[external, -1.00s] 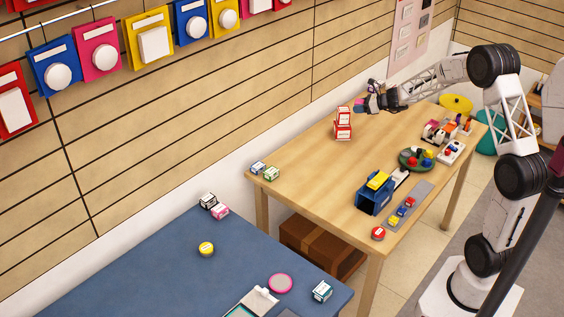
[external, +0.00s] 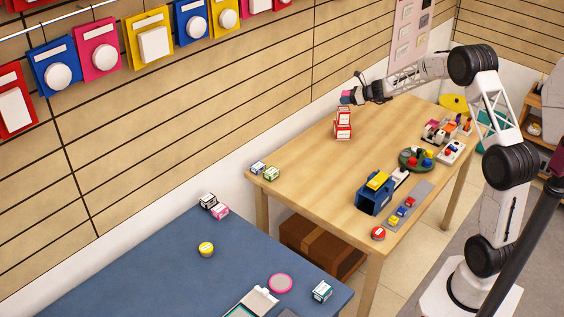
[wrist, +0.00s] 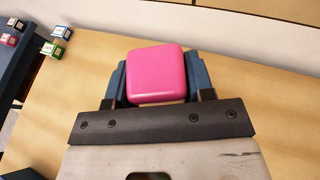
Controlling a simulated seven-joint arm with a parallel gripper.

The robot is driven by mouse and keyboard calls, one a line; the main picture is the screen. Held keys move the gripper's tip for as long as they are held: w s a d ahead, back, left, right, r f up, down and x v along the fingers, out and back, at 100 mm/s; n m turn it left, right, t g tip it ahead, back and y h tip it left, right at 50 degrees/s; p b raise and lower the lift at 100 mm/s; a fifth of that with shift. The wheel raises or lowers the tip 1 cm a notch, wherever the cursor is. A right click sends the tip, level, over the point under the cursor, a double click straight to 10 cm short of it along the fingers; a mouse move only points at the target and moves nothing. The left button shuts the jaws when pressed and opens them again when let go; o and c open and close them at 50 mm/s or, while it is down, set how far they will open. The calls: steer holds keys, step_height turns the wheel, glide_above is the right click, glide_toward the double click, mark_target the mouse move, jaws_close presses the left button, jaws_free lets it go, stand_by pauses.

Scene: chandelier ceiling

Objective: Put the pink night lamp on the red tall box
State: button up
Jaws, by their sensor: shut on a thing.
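The pink night lamp (wrist: 157,75) shows in the wrist view as a rounded glossy pink block between the two fingers of my gripper (wrist: 158,88). My gripper is shut on it. In the external view my gripper (external: 350,97) is above the wooden table near the wall, with a small bit of pink at its tip. The red tall box (external: 343,125), red with white labels, stands upright on the table just below the gripper, with a small gap between. The box cannot be seen in the wrist view; the lamp and gripper may hide it.
The wooden table (external: 310,150) is clear around the box. Small green and blue boxes (external: 265,170) sit at its left corner. The wall is close behind.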

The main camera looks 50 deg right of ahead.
mark_target(344, 109)
steer(key=shift+w, duration=0.1)
steer(key=shift+w+d, duration=0.15)
steer(key=shift+w, duration=0.05)
steer(key=shift+w+f, duration=0.1)
steer(key=shift+f, duration=1.7)
steer(key=shift+f, duration=0.15)
steer(key=o, duration=0.9)
steer(key=shift+s+d+r, duration=0.1)
steer(key=shift+s+r, duration=0.1)
steer(key=shift+r, duration=0.05)
steer(key=v, duration=1.1)
steer(key=shift+s+d+r, duration=0.1)
steer(key=shift+s+d, duration=0.05)
steer(key=shift+s, duration=0.05)
